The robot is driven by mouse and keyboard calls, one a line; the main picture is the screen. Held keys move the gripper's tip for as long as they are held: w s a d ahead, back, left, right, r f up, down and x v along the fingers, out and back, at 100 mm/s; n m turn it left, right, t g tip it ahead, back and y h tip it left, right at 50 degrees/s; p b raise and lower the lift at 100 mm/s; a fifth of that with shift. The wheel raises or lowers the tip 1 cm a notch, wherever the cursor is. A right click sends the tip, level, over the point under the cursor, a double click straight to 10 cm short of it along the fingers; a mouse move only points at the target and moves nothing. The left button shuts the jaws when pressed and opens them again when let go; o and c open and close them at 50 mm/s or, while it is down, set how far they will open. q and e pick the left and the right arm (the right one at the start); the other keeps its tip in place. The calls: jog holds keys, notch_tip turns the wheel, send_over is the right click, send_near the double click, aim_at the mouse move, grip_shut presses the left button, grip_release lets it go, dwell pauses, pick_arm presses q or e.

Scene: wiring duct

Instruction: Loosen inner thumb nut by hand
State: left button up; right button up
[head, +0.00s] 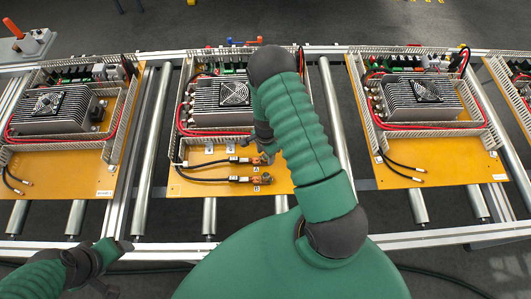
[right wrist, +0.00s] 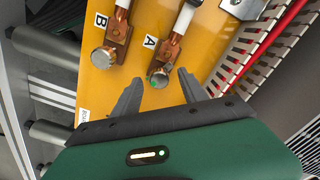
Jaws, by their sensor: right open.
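The nut by label B (right wrist: 103,57) is to the left, outside the fingers. In the head view my right gripper (head: 266,148) is over the middle board, partly hidden by my arm. My left gripper (head: 118,246) is low at the left, its fingers unclear.
The middle orange board (head: 215,190) lies on a roller conveyor (head: 143,150), with similar boards on both sides. White slotted wiring duct (right wrist: 270,45) runs beside nut A, with red cable near it. Black cables (head: 210,178) lead to the lugs.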

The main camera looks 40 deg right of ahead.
jog(key=shift+a, duration=0.1)
jog(key=c, duration=0.5)
grip_shut()
jog(key=shift+c, duration=0.5)
grip_release()
grip_shut()
jog(key=shift+w+r, duration=0.1)
